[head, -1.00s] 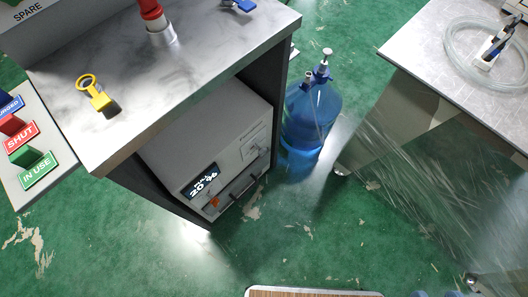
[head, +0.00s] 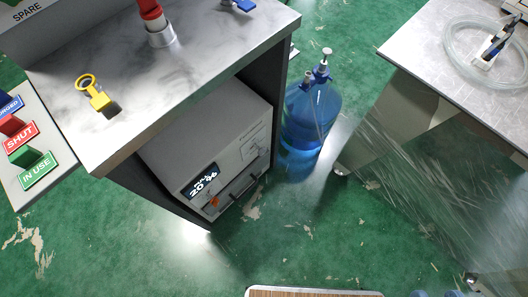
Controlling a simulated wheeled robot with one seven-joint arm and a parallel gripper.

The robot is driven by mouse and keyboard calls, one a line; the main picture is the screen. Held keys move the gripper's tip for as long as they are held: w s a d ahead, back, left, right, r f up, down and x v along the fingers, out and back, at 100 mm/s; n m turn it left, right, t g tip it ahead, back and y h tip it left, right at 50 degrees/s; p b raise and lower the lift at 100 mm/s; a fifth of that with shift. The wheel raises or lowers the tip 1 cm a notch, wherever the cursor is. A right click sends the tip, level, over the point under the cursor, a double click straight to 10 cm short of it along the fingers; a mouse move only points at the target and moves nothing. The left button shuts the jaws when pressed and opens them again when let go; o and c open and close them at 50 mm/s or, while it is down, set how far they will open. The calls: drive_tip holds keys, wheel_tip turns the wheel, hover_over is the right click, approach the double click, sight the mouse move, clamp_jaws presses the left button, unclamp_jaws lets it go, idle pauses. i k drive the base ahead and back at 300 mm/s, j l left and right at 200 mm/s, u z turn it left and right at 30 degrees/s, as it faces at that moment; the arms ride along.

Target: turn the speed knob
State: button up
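An orange knob (head: 214,203) sits on the panel just below the display. Its pointer direction is too small to tell. A dark bar-like handle is on the front to the right of the knob. I cannot read a label for the speed knob. My gripper is not in view.
The bench top (head: 200,60) holds a yellow tagged key (head: 97,96) and a red-handled fitting (head: 153,18). A blue water bottle (head: 311,115) stands on the floor right of the bench. Another table (head: 450,75) with coiled tubing is at right. Green floor (head: 300,240) before the machine is clear.

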sight(262, 151)
drive_tip(key=u, duration=1.25)
drive_tip(key=k+l+u, duration=0.15)
drive_tip(key=l, duration=0.3)
drive_tip(key=k+l+u, duration=0.1)
drive_tip(key=k+l, duration=0.25)
drive_tip(key=k+l+u, duration=0.15)
drive_tip(key=l, duration=0.35)
drive_tip(key=k+l, duration=0.05)
drive_tip(key=k, duration=0.05)
